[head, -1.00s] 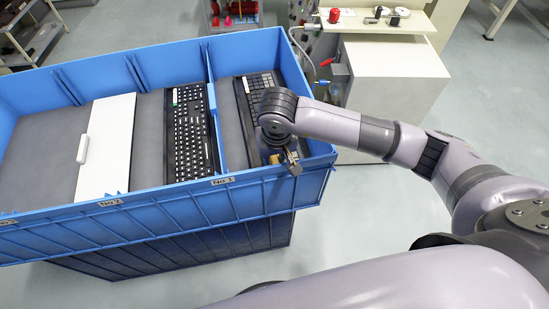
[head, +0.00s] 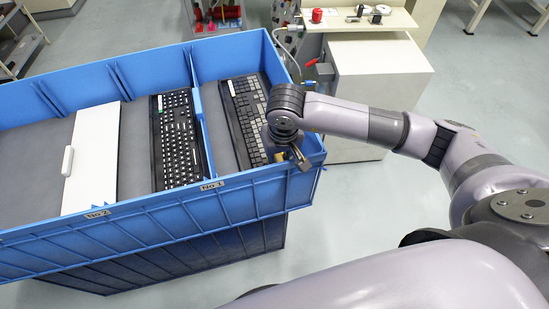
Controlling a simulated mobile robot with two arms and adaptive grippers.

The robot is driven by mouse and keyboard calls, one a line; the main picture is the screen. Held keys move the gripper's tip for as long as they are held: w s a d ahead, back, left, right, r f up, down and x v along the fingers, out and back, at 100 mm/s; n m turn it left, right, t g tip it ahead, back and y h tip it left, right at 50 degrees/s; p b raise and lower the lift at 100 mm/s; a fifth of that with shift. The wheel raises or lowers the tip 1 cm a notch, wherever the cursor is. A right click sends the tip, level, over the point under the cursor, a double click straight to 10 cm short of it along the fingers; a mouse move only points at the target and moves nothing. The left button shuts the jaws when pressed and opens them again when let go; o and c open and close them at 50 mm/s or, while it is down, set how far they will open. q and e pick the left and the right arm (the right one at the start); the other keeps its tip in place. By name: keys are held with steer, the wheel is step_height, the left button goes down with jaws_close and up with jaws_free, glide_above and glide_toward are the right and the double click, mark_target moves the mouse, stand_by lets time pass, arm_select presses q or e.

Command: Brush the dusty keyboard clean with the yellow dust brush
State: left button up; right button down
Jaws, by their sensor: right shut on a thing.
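A dark keyboard with greyish keys (head: 243,115) lies in the right compartment of the blue crate (head: 150,225). Its near right part is partly hidden by my right arm. Dust on it is too small to tell. My right gripper (head: 300,160) is over the crate's near right corner, beside that keyboard's near end, and is shut. A small yellow piece of the dust brush (head: 281,156) shows under the wrist; the rest is hidden. Whether the brush touches the keyboard cannot be told. My left gripper is out of view.
A white panel (head: 92,155) with a handle lies further left. A white cabinet (head: 380,90) stands behind the crate on the right, with small items on top.

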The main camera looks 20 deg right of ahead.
steer(key=shift+s+d+f, duration=0.1)
steer(key=shift+d, duration=0.75)
step_height(320, 180, up, 17)
steer(key=p, duration=0.8)
steer(key=s+r+n, duration=0.1)
steer(key=s+r, duration=0.2)
steer(key=s, duration=0.4)
steer(key=shift+s+r, duration=0.15)
